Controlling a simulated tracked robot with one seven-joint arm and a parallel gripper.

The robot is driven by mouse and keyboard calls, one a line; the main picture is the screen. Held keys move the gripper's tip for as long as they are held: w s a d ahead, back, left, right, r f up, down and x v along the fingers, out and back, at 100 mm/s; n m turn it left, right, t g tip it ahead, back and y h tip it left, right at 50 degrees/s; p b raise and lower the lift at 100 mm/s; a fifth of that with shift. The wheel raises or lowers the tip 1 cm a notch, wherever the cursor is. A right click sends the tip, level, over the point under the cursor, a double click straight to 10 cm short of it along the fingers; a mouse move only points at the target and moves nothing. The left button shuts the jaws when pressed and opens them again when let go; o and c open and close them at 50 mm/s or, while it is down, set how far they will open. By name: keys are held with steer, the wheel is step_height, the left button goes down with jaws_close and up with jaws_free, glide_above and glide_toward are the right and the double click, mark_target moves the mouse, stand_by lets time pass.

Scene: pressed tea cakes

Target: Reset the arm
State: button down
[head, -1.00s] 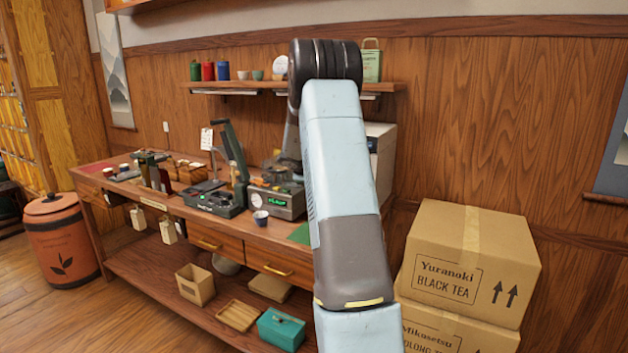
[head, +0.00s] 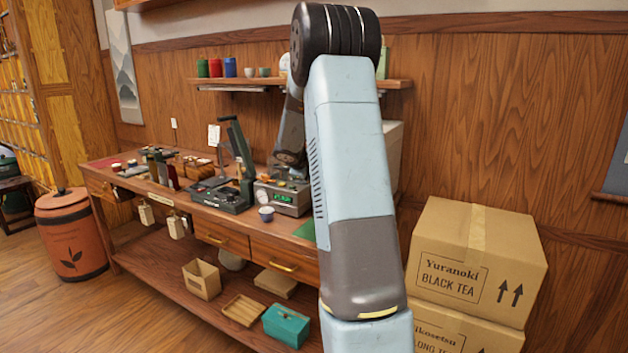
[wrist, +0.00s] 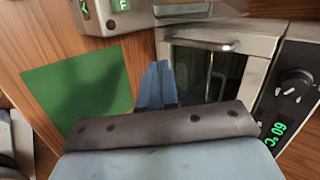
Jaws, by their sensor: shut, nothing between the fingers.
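My arm (head: 350,150) rises across the middle of the head view, bends at a black elbow and drops behind itself toward the bench. My gripper (wrist: 157,75) shows in the wrist view as two blue fingers side by side, shut with nothing between them. The fingers are in front of a metal appliance with a glass door and handle (wrist: 205,44) and a green mat (wrist: 80,85). In the head view the fingers are hidden behind my arm.
The wooden bench (head: 150,262) holds a scale with green digits (head: 290,198), a press (head: 225,195) and a small cup (head: 266,213). A shelf (head: 225,86) hangs above. Tea cartons (head: 470,265) stand at right, an orange drum (head: 70,235) at left. Floor at lower left is clear.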

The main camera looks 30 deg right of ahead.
steer(key=shift+v, duration=2.55)
